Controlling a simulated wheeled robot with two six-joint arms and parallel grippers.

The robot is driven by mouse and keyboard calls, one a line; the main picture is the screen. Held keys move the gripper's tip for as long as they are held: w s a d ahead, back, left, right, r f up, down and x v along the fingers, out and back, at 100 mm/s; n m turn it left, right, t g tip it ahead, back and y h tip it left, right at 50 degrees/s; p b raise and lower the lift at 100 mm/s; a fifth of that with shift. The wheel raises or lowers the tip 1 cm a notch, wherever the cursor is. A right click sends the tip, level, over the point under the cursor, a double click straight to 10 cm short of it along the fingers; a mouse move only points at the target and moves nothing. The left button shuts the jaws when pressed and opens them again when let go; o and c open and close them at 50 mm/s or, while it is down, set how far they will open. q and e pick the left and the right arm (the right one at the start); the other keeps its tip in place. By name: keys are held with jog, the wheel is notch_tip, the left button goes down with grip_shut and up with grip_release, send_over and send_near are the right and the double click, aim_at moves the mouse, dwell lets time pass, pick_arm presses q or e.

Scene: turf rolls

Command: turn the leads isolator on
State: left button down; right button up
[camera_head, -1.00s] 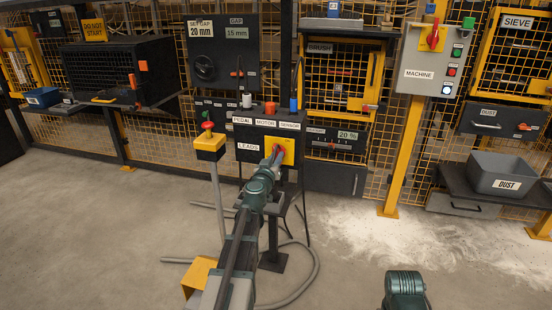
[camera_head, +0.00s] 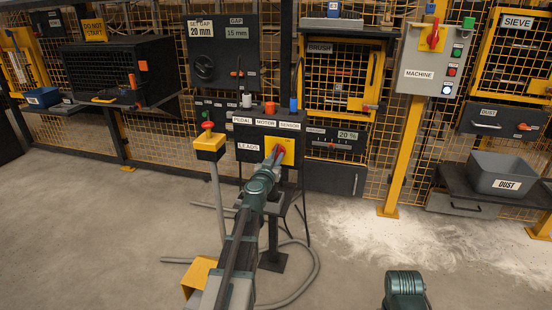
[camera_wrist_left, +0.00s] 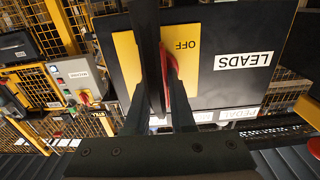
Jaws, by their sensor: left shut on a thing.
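The leads isolator is a red handle (camera_head: 280,151) on a yellow plate (camera_head: 288,146), on the front of a black box labelled LEADS. My left gripper (camera_head: 275,160) is at the plate, shut on the red handle. In the left wrist view the handle (camera_wrist_left: 177,95) shows as a red strip between the dark fingers, which hide most of it. The word OFF reads on the yellow plate (camera_wrist_left: 212,42) beside the fingers. The handle's exact angle is hard to tell. My right gripper is out of view; only a green part of my arm shows at the bottom right.
A yellow pedestal box with a red knob (camera_head: 208,145) stands close left of my left arm. PEDAL, MOTOR and SENSOR plugs top the black box. The MACHINE panel (camera_head: 433,57) has another red handle. A grey DUST bin (camera_head: 505,174) is at right. A hose (camera_head: 316,262) lies on the floor.

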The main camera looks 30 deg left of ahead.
pick_arm(q)
jog(key=c, duration=0.8)
grip_release()
jog(key=shift+o, duration=0.2)
jog(key=shift+s, duration=0.15)
jog(key=v, duration=1.3)
jog(key=shift+s, duration=0.25)
jog(key=shift+d, duration=0.1)
